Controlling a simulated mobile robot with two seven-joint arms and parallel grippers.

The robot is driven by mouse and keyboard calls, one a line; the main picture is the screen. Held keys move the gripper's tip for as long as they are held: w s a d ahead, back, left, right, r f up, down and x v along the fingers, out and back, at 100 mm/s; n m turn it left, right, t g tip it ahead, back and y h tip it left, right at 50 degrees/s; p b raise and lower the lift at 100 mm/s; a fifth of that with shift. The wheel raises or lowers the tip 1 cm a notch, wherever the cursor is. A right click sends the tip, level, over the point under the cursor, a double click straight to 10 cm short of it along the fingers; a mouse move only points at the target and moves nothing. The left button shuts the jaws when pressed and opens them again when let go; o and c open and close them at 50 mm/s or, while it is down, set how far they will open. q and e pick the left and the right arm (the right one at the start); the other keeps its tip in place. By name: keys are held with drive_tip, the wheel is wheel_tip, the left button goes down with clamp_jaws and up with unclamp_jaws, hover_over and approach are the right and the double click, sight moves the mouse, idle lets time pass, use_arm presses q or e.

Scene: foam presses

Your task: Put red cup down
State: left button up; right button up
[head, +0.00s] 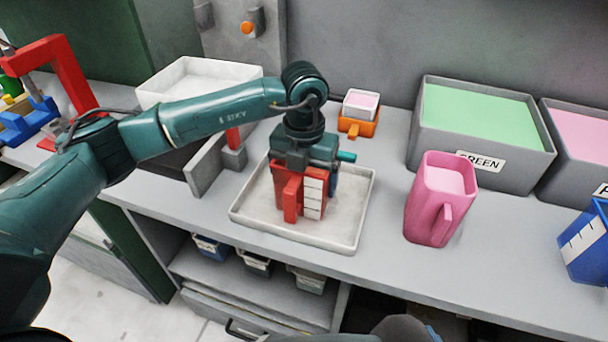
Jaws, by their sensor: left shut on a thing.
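The red cup (287,183) has a red handle and a white scale strip with marks on its side. It is upright over the shallow white tray (355,222) in the middle of the bench. My left gripper (303,160) comes down from above and is shut on the red cup near its rim. The gripper covers the cup's top, so I cannot see inside it. The cup's base appears at the tray's floor, but I cannot tell whether it touches. My right gripper is not in view.
A pink jug (428,205) stands right of the tray. Behind it are a grey bin of green material (480,172) and a pink one (580,135). A blue cup (588,245) is at the right edge.

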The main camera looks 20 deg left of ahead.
use_arm(q)
drive_tip(key=shift+f, duration=0.1)
drive_tip(key=o, duration=0.7)
drive_tip(key=shift+o, duration=0.2)
drive_tip(key=shift+r, duration=0.35)
wheel_tip(320, 180, up, 12)
drive_tip(key=b, duration=0.1)
drive_tip(key=shift+f, duration=0.15)
